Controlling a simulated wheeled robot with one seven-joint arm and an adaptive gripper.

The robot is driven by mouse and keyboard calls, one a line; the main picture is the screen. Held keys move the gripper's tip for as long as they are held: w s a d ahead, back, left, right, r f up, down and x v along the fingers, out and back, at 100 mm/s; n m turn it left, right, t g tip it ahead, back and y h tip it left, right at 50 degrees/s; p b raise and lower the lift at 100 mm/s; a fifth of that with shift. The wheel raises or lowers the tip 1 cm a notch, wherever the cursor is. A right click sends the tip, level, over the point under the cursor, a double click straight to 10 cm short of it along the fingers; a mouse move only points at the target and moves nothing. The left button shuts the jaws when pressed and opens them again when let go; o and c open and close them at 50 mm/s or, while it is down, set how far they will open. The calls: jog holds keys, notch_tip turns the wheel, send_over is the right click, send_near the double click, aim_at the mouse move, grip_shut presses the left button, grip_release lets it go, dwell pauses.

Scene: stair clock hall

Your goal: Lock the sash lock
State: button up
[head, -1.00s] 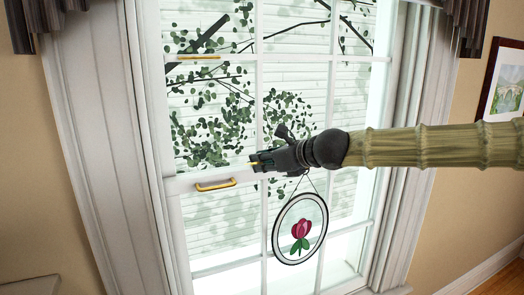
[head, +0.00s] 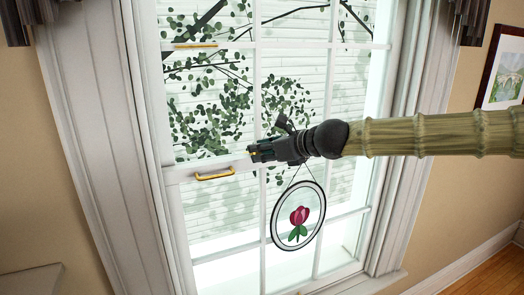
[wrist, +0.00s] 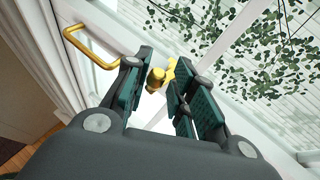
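The brass sash lock (wrist: 156,79) is on the white meeting rail of the window, seen in the wrist view. Its small knob lies in the gap between my fingertips. My gripper (wrist: 155,92) is open around it, with some space showing on either side, and I cannot tell whether either finger touches it. In the head view my gripper (head: 254,152) is at the meeting rail, pointing left, and hides most of the lock. The lock's full shape and lever position are not clear.
A brass pull handle (head: 214,174) is on the rail left of my gripper, and another brass bar (head: 196,45) is higher up. A round stained-glass rose ornament (head: 298,216) hangs just below my gripper. Curtains (head: 30,18) and a framed picture (head: 503,80) are at the sides.

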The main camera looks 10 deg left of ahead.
jog(key=shift+r, duration=0.1)
jog(key=v, duration=1.2)
dwell(0.4)
jog(key=shift+d, duration=0.1)
